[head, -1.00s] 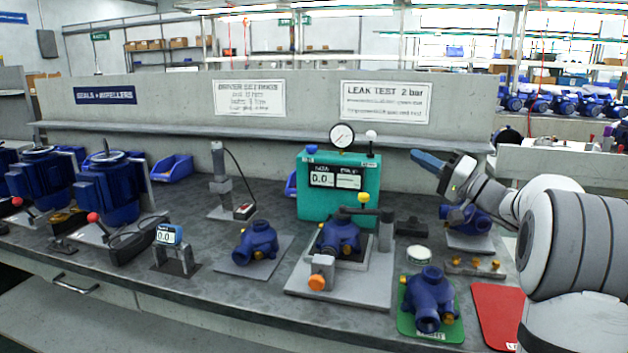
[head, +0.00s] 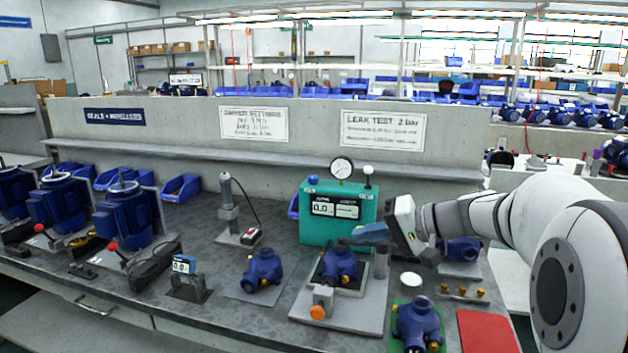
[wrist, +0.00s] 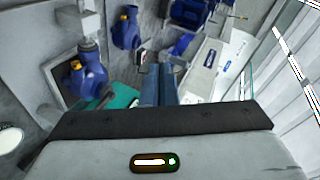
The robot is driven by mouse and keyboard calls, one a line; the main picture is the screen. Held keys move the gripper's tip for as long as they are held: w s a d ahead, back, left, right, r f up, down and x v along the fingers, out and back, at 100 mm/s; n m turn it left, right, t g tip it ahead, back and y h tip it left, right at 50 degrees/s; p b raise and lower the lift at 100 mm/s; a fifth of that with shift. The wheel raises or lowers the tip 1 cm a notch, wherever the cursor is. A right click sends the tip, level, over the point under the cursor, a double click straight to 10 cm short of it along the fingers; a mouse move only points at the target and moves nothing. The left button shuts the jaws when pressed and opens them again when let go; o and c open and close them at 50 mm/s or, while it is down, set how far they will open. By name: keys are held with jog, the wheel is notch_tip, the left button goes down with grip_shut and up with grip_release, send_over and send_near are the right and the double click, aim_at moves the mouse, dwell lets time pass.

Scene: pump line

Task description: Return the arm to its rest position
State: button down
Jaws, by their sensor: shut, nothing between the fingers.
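My gripper (head: 368,233) is at the right of the head view, above the bench and in front of the teal leak tester (head: 316,231). Its blue fingers point left and are shut with nothing between them. In the wrist view the fingers (wrist: 158,86) lie side by side. My arm reaches in from the right edge. Below the gripper a blue pump housing (head: 339,262) sits in the grey test fixture (head: 338,318); the fingers look apart from it. My wrist hides part of the bench to the right of the tester.
A blue housing (head: 416,322) stands on the green mat at the front right, beside a red mat (head: 487,331). Another housing (head: 262,268) lies left of the fixture. A driver (head: 228,200) stands behind it. The shelf wall (head: 290,155) runs along the back.

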jog(key=s+d+r+g+h+p, duration=0.1)
jog(key=s+d+r+h+p, duration=0.1)
jog(key=s+h+p, duration=0.4)
jog(key=s+d+r+n+g+h+p, duration=0.1)
jog(key=s+d+r+g+h+p, duration=0.1)
jog(key=s+h+p, duration=0.4)
jog(key=s+p, duration=0.5)
jog(key=s, duration=0.6)
jog(key=shift+s+d+r, duration=0.2)
jog(key=shift+d+r, duration=0.15)
